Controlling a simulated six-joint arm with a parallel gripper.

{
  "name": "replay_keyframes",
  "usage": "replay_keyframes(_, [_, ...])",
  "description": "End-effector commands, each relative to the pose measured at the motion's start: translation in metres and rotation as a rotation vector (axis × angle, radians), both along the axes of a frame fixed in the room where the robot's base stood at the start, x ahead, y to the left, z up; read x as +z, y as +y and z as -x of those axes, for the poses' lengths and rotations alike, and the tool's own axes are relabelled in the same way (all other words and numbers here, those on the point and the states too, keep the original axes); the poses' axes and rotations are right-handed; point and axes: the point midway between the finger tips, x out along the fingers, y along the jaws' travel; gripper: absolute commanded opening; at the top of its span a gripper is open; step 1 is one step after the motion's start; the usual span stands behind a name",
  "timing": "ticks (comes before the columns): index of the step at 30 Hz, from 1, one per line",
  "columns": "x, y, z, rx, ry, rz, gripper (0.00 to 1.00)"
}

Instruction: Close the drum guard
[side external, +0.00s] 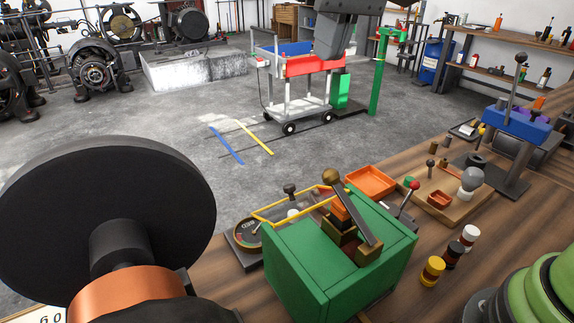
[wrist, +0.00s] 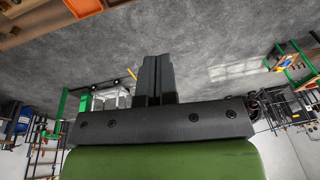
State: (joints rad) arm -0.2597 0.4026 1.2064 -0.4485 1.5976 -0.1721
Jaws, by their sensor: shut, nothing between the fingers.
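My gripper (wrist: 156,62) shows in the wrist view as two black fingers pressed together in front of a dark bar, with no object between them. In the side external view, what looks like my gripper (side external: 328,57) hangs at the top centre, high and apart from the bench things. A green box (side external: 325,275) stands on the wooden bench. A yellow frame (side external: 292,203), possibly the drum guard, juts out behind and left of its top. A brass-knobbed lever (side external: 350,215) slants above the box. I cannot tell the guard's hinge or its exact angle.
A large black disc (side external: 105,220) with a copper drum (side external: 130,292) fills the lower left. A trolley (side external: 300,95) stands on the floor behind.

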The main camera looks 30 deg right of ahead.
Motion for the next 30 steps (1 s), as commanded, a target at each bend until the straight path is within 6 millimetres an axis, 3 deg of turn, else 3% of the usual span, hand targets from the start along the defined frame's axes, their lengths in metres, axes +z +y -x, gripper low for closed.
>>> replay_keyframes(3, [-0.027,0.021,-0.027,0.028,0.059,0.039,0.0])
replay_keyframes(9, [-0.056,0.04,-0.044,0.043,0.107,0.075,0.0])
replay_keyframes(16, [-0.071,0.043,-0.047,0.045,0.12,0.083,0.0])
replay_keyframes(20, [-0.089,0.043,-0.047,0.044,0.121,0.083,0.0])
replay_keyframes(30, [-0.164,0.043,-0.052,0.043,0.12,0.082,0.0])
